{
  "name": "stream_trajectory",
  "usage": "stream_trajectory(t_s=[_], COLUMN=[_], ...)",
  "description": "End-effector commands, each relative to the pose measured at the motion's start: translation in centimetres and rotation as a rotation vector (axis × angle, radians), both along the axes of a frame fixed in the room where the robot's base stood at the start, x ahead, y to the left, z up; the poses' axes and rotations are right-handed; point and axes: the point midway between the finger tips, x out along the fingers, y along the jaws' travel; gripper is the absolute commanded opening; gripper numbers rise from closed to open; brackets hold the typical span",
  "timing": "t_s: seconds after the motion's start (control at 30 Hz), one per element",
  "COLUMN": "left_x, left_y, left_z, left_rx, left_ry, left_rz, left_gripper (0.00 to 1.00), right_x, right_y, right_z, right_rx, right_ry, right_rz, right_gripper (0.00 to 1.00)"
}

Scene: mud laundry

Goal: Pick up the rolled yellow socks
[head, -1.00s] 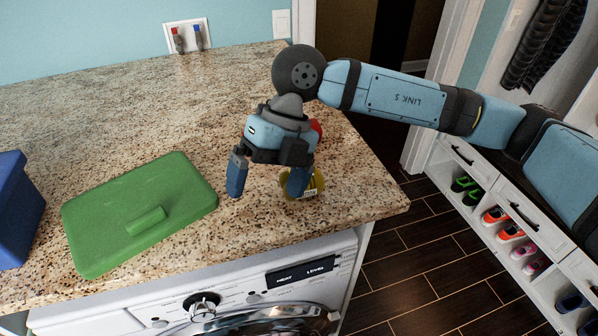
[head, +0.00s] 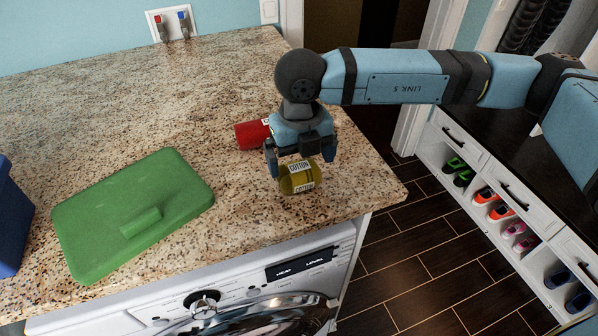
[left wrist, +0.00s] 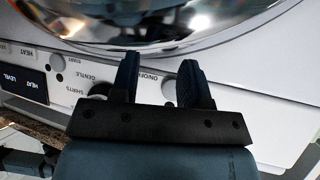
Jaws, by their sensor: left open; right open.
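The rolled yellow socks (head: 300,178), with white "COTTON" labels, lie on the granite counter near its front right corner. My right gripper (head: 300,168) is open, with one finger on each side of the socks' far part. I cannot tell whether the fingers touch them. My left gripper is not in the head view. In the left wrist view my left gripper (left wrist: 157,80) is open and empty in front of the washing machine's control panel.
A red roll (head: 252,134) lies just behind and left of my right gripper. A green lid (head: 110,215) lies on the counter (head: 120,110), left of the socks, beside a blue bin (head: 12,225). The washing machine (head: 240,300) stands below. Open shelves with shoes (head: 487,195) are at right.

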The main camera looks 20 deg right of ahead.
Motion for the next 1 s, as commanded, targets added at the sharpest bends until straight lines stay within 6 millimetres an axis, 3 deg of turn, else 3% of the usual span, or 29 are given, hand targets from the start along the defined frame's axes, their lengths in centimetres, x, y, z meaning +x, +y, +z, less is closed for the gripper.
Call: stream_trajectory(t_s=[0.37, 0.63, 0.67, 0.8, 1.0], left_x=[0.2, 0.2, 0.2, 0.1, 0.1], left_y=[0.3, 0.5, 0.5, 0.4, 0.2], left_z=[2.1, 1.9, 1.9, 1.8, 1.8], left_rx=[0.004, 0.006, 0.006, 0.006, 0.003], left_ry=[-0.007, -0.007, -0.006, -0.004, -0.002], left_rz=[0.004, 0.008, 0.008, 0.008, 0.005], left_gripper=[0.42, 0.42, 0.42, 0.42, 0.42], right_x=[0.2, 0.2, 0.2, 0.2, 0.2], right_y=[0.2, 0.2, 0.2, 0.2, 0.2], right_z=[-4.6, -5.2, -5.2, -5.2, -5.1], right_rx=[-0.001, 0.0, 0.0, 0.0, 0.0], right_ry=[0.002, 0.001, 0.001, 0.001, 0.001], right_rz=[0.0, 0.0, 0.0, 0.0, 0.0], right_gripper=[1.0, 1.0, 0.98, 0.66, 0.66])
